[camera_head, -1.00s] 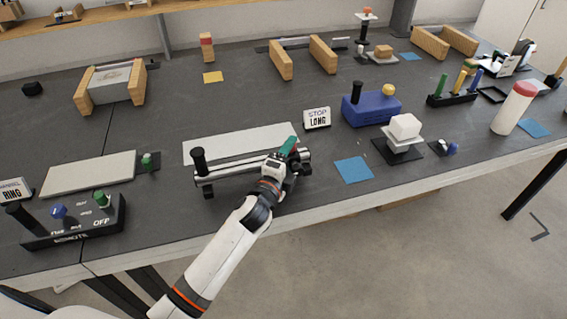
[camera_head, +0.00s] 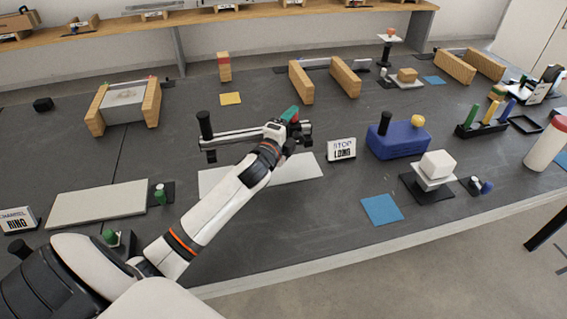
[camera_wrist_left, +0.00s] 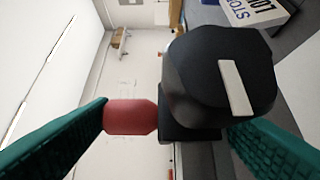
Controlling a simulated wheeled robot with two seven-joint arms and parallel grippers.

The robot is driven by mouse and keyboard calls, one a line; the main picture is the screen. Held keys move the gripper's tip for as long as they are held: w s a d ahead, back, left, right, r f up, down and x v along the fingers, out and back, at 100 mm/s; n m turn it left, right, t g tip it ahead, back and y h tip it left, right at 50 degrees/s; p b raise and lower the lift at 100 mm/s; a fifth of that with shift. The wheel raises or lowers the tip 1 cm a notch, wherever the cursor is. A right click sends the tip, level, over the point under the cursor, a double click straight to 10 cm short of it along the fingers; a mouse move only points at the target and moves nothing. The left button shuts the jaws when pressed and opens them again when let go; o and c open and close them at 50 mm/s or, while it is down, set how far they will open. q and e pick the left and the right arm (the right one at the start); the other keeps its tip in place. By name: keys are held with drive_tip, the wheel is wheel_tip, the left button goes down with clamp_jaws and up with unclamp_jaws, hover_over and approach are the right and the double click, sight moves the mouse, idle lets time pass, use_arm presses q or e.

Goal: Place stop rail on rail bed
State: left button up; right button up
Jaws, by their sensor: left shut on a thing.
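The stop rail (camera_head: 240,134) is a silver bar with an upright black knob near its left end and dark feet. My left gripper (camera_head: 285,122) is shut on its right end and holds it over the far edge of a pale plate (camera_head: 290,172). In the left wrist view, the green fingers (camera_wrist_left: 168,118) flank a black part with a white stripe and a red piece. My right gripper is out of view.
Wooden blocks (camera_head: 301,82) stand at the back, with a yellow square (camera_head: 230,98) to their left. A blue box (camera_head: 397,142) and a white block (camera_head: 437,163) stand to the right. The dark tabletop between the plate and back blocks is mostly clear.

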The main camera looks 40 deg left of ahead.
use_arm(q)
wheel_tip(320, 180, down, 9)
drive_tip(key=shift+b, duration=0.65)
drive_tip(key=shift+f, duration=0.35)
drive_tip(key=o, duration=1.3)
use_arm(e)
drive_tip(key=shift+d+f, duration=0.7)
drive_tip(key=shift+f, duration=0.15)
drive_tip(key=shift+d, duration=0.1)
